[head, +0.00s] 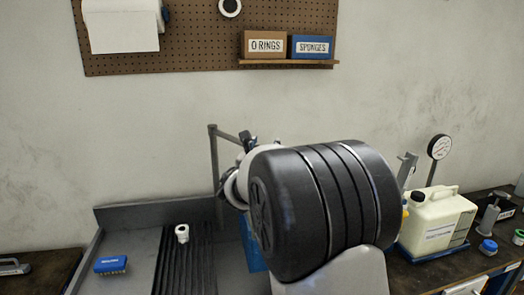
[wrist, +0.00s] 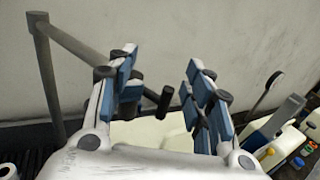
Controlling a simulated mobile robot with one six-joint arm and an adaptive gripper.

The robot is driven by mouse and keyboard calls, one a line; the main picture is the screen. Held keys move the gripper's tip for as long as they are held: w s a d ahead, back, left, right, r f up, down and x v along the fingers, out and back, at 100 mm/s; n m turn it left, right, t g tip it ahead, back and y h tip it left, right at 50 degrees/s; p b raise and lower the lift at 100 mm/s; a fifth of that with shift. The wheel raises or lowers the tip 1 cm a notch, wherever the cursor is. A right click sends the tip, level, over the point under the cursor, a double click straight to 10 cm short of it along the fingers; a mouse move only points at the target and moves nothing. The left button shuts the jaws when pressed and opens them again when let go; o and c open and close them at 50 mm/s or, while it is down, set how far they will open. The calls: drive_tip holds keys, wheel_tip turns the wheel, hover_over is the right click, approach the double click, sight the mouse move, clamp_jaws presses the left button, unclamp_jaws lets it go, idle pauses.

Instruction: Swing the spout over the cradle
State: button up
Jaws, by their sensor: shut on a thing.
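The spout (head: 229,137) is a grey pipe reaching out from an upright post over the grey sink. In the wrist view the spout (wrist: 75,45) crosses from the left post toward my fingers, with a dark downward end between them. My gripper (wrist: 163,95) is shut on the spout; its exact contact is hard to see. In the head view my gripper (head: 248,145) is mostly hidden behind my dark arm. A blue object (head: 250,248), possibly the cradle, is partly hidden beside my arm. A cream container (wrist: 150,130) shows below and behind the fingers.
Right of my arm stand a cream jug (head: 437,220), a round gauge (head: 439,147) and small bench items. The wall behind is close.

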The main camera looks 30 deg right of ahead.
drive_tip(key=shift+s+d, duration=0.3)
drive_tip(key=shift+s, duration=0.15)
drive_tip(key=shift+a, duration=0.1)
drive_tip(key=v, duration=1.2)
drive_tip(key=shift+w+a, duration=0.25)
drive_tip(key=shift+a, duration=0.05)
drive_tip(key=s+f+m+g+y, duration=0.1)
drive_tip(key=s+f+m+g, duration=0.25)
drive_tip(key=s+m, duration=0.55)
drive_tip(key=s+f+m+g+y, duration=0.25)
drive_tip(key=s+m+g, duration=0.35)
drive_tip(key=s, duration=0.6)
drive_tip(key=s+a+f+m+y, duration=0.2)
drive_tip(key=s+a+m+y, duration=0.1)
drive_tip(key=a, duration=0.3)
drive_tip(key=s+a+f+m+y, duration=0.3)
drive_tip(key=a+m, duration=0.2)
drive_tip(key=a, duration=0.1)
drive_tip(key=s+a+f+m+t+y, duration=0.1)
drive_tip(key=s+a+f+m+y, duration=0.2)
drive_tip(key=a, duration=0.3)
drive_tip(key=shift+s+a+m, duration=0.35)
drive_tip(key=shift+s+m, duration=0.25)
